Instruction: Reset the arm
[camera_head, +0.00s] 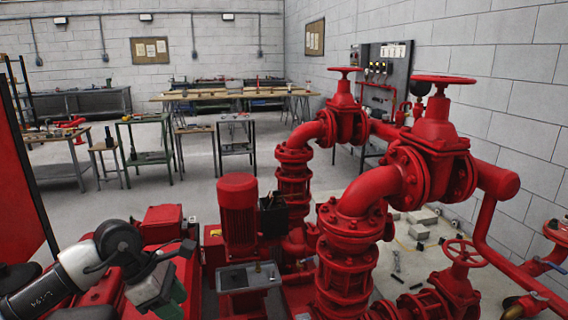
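My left arm comes in from the lower left, with a white and black link. My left gripper (168,294) is at its end, low in the picture, in front of the red pump base. Its end looks dark with greenish parts, and its fingers are not clear enough to show whether they are open or shut. I cannot tell whether it holds anything. My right arm and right gripper are not in view.
A red motor (238,215) stands just right of my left gripper. Red pipes with valve handwheels (443,80) fill the middle and right. A red panel (22,170) is at the left edge. Small work tables (145,118) stand behind, with open floor between.

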